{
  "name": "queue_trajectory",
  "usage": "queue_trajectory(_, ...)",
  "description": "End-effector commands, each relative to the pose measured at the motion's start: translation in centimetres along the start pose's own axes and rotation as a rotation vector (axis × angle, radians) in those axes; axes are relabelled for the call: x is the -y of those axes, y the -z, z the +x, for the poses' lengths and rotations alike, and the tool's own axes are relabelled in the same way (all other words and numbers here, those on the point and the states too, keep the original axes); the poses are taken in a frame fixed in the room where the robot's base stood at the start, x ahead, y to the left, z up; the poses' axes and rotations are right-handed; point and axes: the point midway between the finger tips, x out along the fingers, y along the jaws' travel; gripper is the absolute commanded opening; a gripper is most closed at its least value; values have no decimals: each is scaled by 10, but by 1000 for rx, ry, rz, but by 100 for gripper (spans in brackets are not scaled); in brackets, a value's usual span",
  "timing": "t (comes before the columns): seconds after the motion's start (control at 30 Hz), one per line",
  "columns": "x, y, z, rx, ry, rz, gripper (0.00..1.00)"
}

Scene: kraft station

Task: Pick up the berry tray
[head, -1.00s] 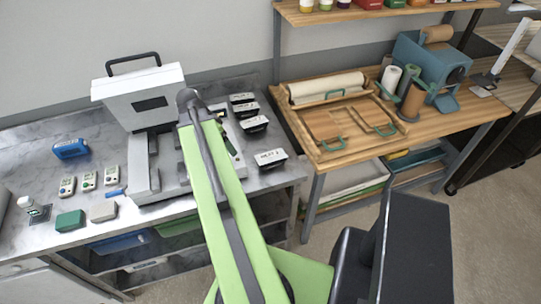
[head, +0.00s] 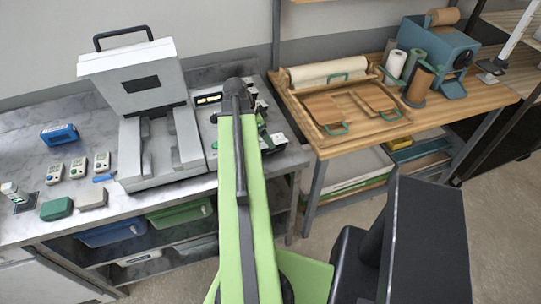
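I cannot make out a berry tray for certain in the head view. My green arm reaches over the metal table, to the right of the white press-like machine (head: 130,75). My gripper (head: 266,132) shows only as small dark and green parts past the right side of the arm, low over the right end of the table. Its fingertips are mostly hidden, so I cannot tell whether it is open or holds anything. The arm covers much of the table there, and the dark labelled items on it are largely hidden.
The metal table (head: 95,135) holds a blue device (head: 59,134), several small handheld units and a green block (head: 56,208) at left. A wooden bench (head: 310,125) at right carries boards, paper rolls and a blue machine (head: 437,55). Bins sit on the shelf below.

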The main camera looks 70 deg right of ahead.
Motion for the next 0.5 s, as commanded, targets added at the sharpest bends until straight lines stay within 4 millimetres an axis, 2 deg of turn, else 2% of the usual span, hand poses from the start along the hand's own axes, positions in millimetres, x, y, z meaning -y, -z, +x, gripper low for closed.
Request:
queue_trajectory(0.03, 0, -3, 15, 0, 0, 1, 91)
queue_trajectory(0.3, 0, -2, 22, 0, 1, -1, 91)
queue_trajectory(0.5, 1, -5, 57, 0, 1, -1, 91)
